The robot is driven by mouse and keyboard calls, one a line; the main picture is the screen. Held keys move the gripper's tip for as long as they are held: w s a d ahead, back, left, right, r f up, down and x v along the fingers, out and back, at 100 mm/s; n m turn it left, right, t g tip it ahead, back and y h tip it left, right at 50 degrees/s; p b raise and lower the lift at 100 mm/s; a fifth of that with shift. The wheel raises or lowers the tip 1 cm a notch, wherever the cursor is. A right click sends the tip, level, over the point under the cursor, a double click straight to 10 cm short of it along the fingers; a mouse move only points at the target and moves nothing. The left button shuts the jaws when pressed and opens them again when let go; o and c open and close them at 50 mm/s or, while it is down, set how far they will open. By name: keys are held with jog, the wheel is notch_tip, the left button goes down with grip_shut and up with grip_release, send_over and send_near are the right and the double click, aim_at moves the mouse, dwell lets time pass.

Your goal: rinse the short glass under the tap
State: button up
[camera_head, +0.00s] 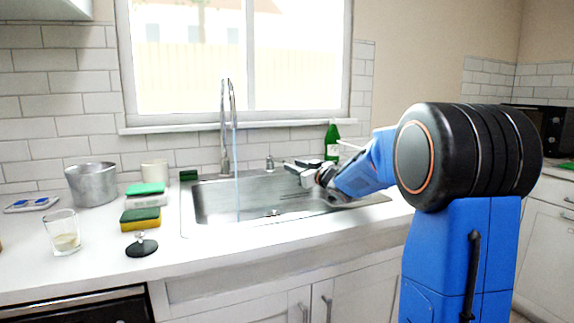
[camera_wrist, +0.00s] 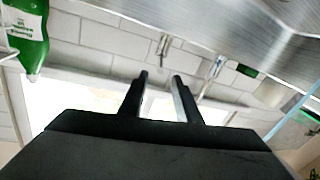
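The short glass (camera_head: 62,230) stands upright on the counter at the left, with some brownish-yellow residue low inside it. The tap (camera_head: 226,130) is a tall curved metal one behind the sink (camera_head: 212,203). A thin blue stream of water (camera_head: 237,175) runs down from it into the basin; the stream (camera_wrist: 292,120) also shows at the right of the wrist view. My gripper (camera_head: 292,168) is over the right part of the sink, far from the glass. In the wrist view its two fingers (camera_wrist: 160,76) stand apart with nothing between them.
A metal pot (camera_head: 92,185), a pale cup (camera_head: 154,169), stacked sponges (camera_head: 140,217) and a black sink stopper (camera_head: 141,246) are near the glass. A green bottle (camera_head: 332,140) stands behind the sink at the right. The counter front before the glass is clear.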

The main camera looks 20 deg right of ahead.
jog(key=shift+v, duration=2.25)
